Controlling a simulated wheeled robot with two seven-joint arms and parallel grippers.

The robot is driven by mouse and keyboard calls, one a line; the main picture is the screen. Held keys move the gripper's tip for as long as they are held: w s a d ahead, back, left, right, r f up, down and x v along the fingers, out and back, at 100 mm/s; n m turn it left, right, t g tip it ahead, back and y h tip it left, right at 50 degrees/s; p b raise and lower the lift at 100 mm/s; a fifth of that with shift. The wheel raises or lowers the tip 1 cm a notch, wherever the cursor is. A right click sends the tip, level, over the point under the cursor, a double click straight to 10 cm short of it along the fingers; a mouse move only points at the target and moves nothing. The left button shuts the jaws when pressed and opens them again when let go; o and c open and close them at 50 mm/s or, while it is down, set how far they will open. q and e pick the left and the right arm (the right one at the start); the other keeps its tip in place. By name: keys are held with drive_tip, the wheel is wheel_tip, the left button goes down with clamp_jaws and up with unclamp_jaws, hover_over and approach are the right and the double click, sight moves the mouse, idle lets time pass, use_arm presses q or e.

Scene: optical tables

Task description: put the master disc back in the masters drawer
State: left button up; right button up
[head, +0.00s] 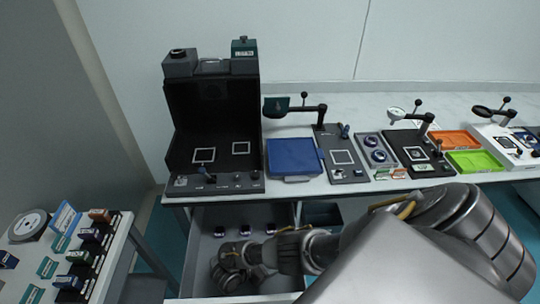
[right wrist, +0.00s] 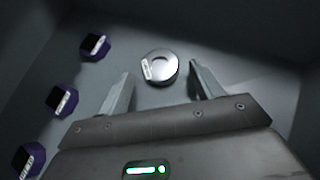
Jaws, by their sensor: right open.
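A round silver disc (right wrist: 160,67) with a white label lies on the grey drawer floor in the right wrist view; I take it for the master disc. My right gripper (right wrist: 160,82) is open, and its two fingers stand on either side of the disc's near edge with a gap to each. In the head view my right gripper (head: 228,276) reaches down inside the open drawer (head: 203,250), and I cannot make out the disc there. My left gripper is not in view.
Several purple pieces with dark tops, one of them (right wrist: 94,46), stand in the drawer. Above it, the bench bears a black housing (head: 212,110), a blue tray (head: 293,157) and magnifier stands. A side table at left carries a round device (head: 28,226) and small blocks.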

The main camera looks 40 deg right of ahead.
drive_tip(key=p+v, duration=0.2)
drive_tip(key=v, duration=0.2)
drive_tip(key=shift+a+r, duration=0.25)
drive_tip(key=shift+r, duration=0.15)
drive_tip(key=shift+a+r, duration=0.25)
drive_tip(key=shift+a, duration=0.3)
